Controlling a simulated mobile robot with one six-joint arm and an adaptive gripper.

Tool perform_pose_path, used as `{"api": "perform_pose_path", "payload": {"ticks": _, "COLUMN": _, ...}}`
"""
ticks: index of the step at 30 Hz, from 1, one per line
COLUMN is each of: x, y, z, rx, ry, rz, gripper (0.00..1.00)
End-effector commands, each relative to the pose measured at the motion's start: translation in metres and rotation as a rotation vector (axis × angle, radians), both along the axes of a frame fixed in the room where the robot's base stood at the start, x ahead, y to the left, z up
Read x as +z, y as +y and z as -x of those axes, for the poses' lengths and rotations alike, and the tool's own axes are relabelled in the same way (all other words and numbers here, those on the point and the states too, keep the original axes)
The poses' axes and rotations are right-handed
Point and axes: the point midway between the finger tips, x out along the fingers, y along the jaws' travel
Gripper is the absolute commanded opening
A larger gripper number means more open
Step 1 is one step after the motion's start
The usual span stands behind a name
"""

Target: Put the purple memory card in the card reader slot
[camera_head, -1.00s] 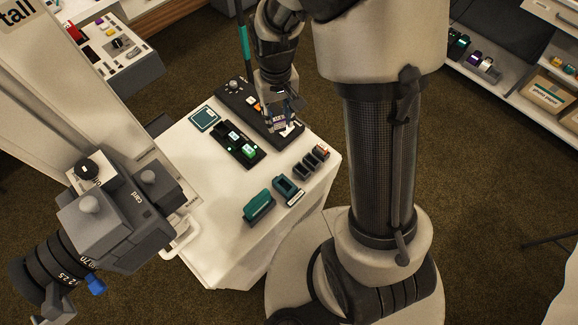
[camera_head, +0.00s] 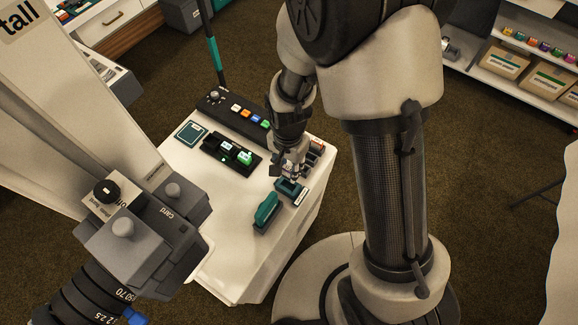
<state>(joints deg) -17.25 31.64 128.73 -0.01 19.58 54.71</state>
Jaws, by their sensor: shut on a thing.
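My gripper (camera_head: 291,171) points down over the right part of the white table, just above or at a dark teal block with a recess (camera_head: 291,188). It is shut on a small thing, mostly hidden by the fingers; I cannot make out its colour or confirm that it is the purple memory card. A small white label, too small to read, lies beside the teal block, and I cannot tell whether this block is the card reader. Whether the held thing touches the block is also unclear. No purple card shows clearly elsewhere on the table.
A green rounded block (camera_head: 267,211) stands in front. A black tray with small lit pieces (camera_head: 232,150), a black button console (camera_head: 221,112) and a teal square (camera_head: 191,133) lie behind. Dark small holders (camera_head: 316,148) stand beside my gripper. A large camera (camera_head: 135,230) fills the left foreground.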

Motion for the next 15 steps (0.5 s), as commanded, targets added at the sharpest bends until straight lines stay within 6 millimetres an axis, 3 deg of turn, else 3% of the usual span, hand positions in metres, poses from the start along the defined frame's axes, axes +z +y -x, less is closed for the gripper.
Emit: {"api": "perform_pose_path", "payload": {"ticks": 15, "x": -0.034, "y": 0.001, "z": 0.001, "rx": -0.009, "ry": 0.001, "rz": 0.000, "gripper": 0.10}}
